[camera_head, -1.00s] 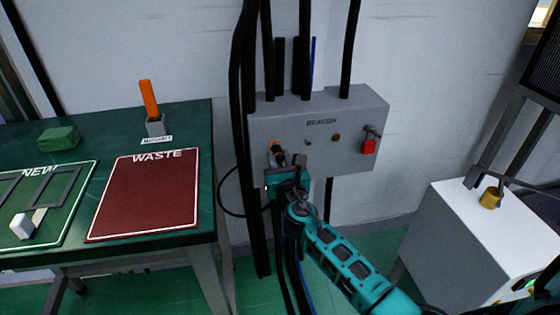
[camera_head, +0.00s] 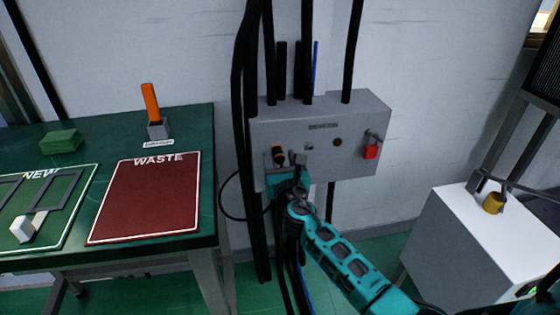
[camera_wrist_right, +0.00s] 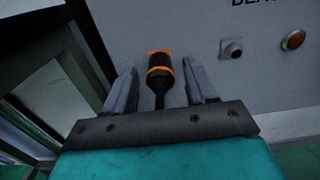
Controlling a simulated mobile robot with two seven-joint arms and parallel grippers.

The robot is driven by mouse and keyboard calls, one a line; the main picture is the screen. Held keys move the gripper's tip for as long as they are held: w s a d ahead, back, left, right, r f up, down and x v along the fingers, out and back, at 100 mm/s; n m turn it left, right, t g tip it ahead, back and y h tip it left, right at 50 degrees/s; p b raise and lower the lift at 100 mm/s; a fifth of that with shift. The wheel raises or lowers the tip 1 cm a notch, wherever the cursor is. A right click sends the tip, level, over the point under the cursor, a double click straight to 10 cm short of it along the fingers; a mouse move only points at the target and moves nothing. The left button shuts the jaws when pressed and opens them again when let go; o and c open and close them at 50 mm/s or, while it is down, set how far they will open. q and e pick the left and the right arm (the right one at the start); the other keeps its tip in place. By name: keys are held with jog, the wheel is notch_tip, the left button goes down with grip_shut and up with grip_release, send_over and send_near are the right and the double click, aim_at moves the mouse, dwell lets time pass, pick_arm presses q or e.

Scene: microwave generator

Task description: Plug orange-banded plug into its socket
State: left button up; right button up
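The orange-banded plug (camera_head: 278,153) is at the lower left of the grey beacon box's front (camera_head: 320,160). In the right wrist view the black plug (camera_wrist_right: 160,75) has orange at its far end and around its body, and its black cable runs back towards my gripper. Its far end appears to meet the box face; how deep it sits cannot be told, and the socket is hidden behind it. My right gripper (camera_head: 284,160) is open around the plug; the wrist view shows a gap between the plug and each finger (camera_wrist_right: 160,92). My left gripper is not in view.
A green table (camera_head: 200,122) with a red waste mat (camera_head: 145,200) stands left, a white cabinet (camera_head: 470,240) right.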

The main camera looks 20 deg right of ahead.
jog(key=shift+s+a, duration=0.15)
jog(key=shift+s, duration=0.4)
pick_arm(q)
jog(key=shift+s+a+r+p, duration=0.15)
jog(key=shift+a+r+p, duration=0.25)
jog(key=shift+p, duration=0.7)
pick_arm(e)
jog(key=v, duration=1.2)
jog(key=s+a+f+m+g+y, duration=0.4)
jog(key=s+m, duration=0.3)
jog(key=m, duration=0.7)
jog(key=s+a+f+m+g+y, duration=0.3)
jog(key=s+f+m, duration=0.35)
jog(key=m, duration=0.75)
pick_arm(q)
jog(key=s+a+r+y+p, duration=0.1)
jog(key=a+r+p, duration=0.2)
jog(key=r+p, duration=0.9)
jog(key=p, duration=0.4)
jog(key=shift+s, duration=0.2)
pick_arm(e)
jog(key=s+d+r+m, duration=0.1)
jog(key=s+r+m, duration=0.1)
jog(key=r, duration=1)
jog(key=shift+s+r+m+h, duration=0.3)
jog(key=shift+s, duration=0.35)
